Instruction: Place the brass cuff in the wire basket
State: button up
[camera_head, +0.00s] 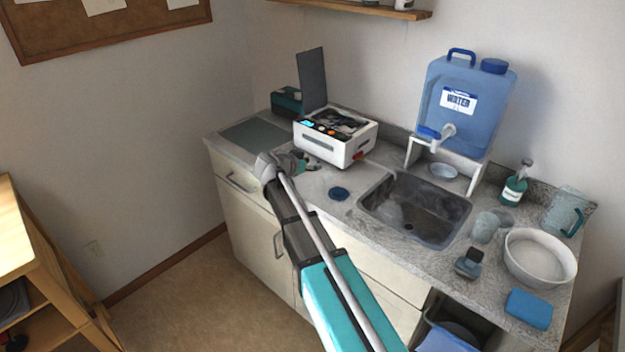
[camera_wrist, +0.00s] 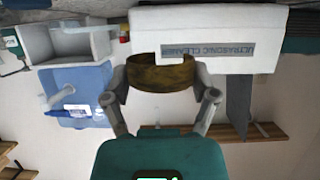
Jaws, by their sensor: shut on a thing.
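The brass cuff (camera_wrist: 160,73) is a dark brass band, held between the two fingers of my gripper (camera_wrist: 161,78) in the wrist view. In the head view my gripper (camera_head: 302,162) is over the counter, just in front of and left of the white ultrasonic cleaner (camera_head: 345,150); the cuff is too small and covered to make out there. The cleaner also shows behind the cuff in the upside-down wrist view (camera_wrist: 230,20). Its grey lid (camera_head: 311,78) stands open. Dark contents fill its open top (camera_head: 338,122); I cannot clearly make out a wire basket among them.
A blue water container (camera_head: 466,105) on a white stand is behind the sink. A teal box (camera_head: 287,101) stands behind the cleaner. A grey-green mat (camera_head: 254,135) lies left.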

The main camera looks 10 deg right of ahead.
aim_at(311, 178)
jog(key=shift+w+d+f+b, duration=0.2)
jog(key=shift+w+f+b, duration=0.4)
jog(key=shift+f, duration=0.25)
jog(key=shift+w+d+f+b, duration=0.15)
jog(key=shift+w+f+b, duration=0.4)
jog(key=shift+f+b, duration=0.15)
jog(key=shift+s+f+b, duration=0.1)
jog(key=shift+f+b, duration=1.15)
jog(key=shift+f, duration=0.1)
jog(key=shift+f, duration=0.1)
jog(key=o, duration=0.7)
jog(key=shift+r, duration=0.2)
